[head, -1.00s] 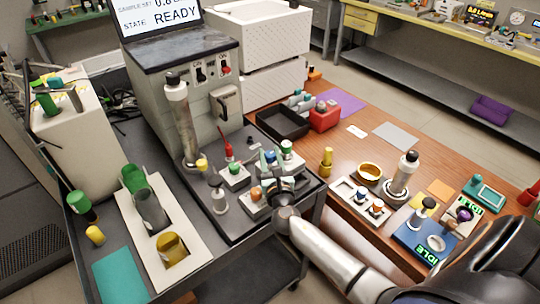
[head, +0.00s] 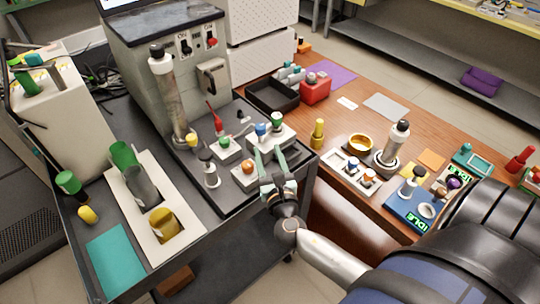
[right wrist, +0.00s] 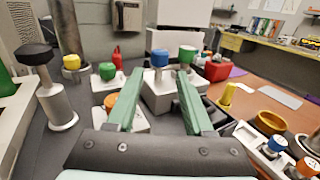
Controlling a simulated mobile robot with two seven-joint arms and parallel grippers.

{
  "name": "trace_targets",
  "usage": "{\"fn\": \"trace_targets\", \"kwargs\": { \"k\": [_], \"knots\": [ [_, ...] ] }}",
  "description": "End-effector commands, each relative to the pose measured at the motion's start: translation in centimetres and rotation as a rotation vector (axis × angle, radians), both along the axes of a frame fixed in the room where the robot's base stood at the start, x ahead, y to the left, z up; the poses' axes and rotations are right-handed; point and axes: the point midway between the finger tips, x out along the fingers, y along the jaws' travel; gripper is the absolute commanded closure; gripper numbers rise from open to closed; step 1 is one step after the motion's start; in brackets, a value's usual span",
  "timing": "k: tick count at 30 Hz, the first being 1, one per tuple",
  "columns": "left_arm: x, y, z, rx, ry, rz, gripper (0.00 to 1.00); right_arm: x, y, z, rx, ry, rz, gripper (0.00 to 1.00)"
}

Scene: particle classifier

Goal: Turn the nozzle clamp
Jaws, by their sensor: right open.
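No part in view is labelled as the nozzle clamp, so I cannot tell which it is. My right gripper (head: 271,151) is open and empty at the near right edge of the dark tray. Its green fingers (right wrist: 159,75) point at a white block (right wrist: 155,101) with a blue knob (head: 261,129) and a green knob (head: 278,118). In the right wrist view the blue knob (right wrist: 160,58) shows between the fingertips, beyond them. An orange knob (head: 247,166) on a pale block stands left of the gripper. Another green knob (head: 224,141) stands further back. My left gripper is out of view.
A tall grey cylinder (head: 167,95) and a black-topped post (head: 210,168) stand left on the tray. A white rack (head: 181,245) holds a green and a yellow vessel. Right, the wooden table carries a yellow bottle (head: 318,134), a gold ring (head: 360,143) and a blue device (head: 407,212).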

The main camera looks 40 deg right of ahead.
Motion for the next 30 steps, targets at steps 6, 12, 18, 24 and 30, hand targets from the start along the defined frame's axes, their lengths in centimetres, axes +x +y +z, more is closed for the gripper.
{"fn": "trace_targets", "kwargs": {
  "k": [6, 12, 18, 24, 30],
  "knots": [
    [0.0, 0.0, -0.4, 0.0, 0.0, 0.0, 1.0, -1.9, 0.8, 0.0, 0.0, 0.0, 0.0, 0.48],
    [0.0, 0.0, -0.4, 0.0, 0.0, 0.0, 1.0, -2.1, 0.9, 0.1, -0.001, -0.001, 0.0, 0.48],
    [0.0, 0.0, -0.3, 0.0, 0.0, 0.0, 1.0, -2.1, 0.9, 0.0, -0.001, -0.001, 0.0, 0.48],
    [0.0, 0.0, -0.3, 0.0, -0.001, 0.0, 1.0, -2.1, 0.9, 0.0, 0.003, -0.001, -0.001, 0.48],
    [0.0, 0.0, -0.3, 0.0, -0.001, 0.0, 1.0, -3.7, -0.7, -0.5, 0.3, -0.057, -0.106, 0.48]
  ]
}}
